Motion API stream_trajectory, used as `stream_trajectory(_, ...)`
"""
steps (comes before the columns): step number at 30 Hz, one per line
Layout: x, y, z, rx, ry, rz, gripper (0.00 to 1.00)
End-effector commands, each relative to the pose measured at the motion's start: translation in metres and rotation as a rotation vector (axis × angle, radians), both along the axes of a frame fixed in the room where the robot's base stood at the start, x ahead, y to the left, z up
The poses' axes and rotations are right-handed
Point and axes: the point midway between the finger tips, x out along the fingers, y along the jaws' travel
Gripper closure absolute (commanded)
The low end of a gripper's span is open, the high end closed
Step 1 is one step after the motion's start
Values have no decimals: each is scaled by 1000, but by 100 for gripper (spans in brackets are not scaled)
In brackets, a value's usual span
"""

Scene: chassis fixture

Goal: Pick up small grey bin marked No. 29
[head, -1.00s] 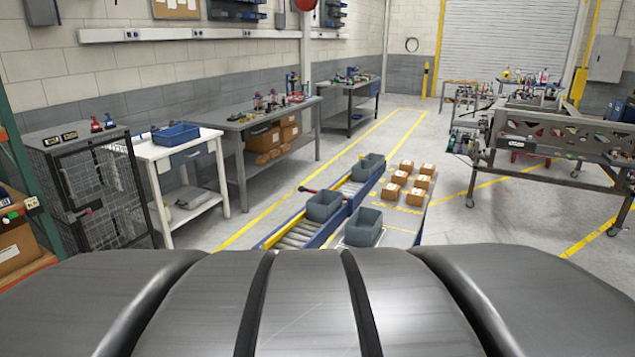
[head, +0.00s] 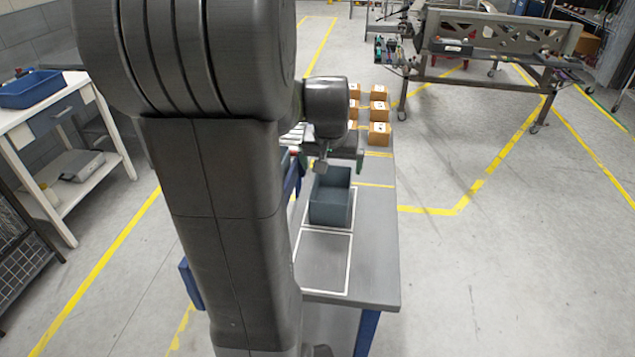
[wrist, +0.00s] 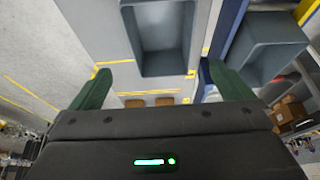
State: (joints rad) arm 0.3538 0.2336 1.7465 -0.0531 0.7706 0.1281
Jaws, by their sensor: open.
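A small grey open-topped bin (head: 330,200) stands upright on the grey table (head: 375,270), inside white outlined areas. In the wrist view this bin (wrist: 165,35) appears empty, beyond and between my fingers. No number can be read on it. My gripper (head: 332,160) is open and empty, above the bin's far end. Its two green fingers also show apart in the wrist view (wrist: 160,72). Contact with the bin cannot be made out. A second grey bin (wrist: 262,45) shows to the right in the wrist view, on the blue-edged conveyor side.
Several cardboard boxes (head: 378,112) stand at the table's far end. The conveyor is mostly hidden behind my arm. A white bench (head: 60,120) with a blue bin (head: 30,88) is at the left. Floor right of the table is clear.

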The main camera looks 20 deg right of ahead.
Motion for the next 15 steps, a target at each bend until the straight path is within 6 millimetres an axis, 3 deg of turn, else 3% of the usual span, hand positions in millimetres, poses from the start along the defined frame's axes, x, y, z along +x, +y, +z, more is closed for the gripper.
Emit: stream_trajectory(15,26,-12,-70,1,4,1,0)
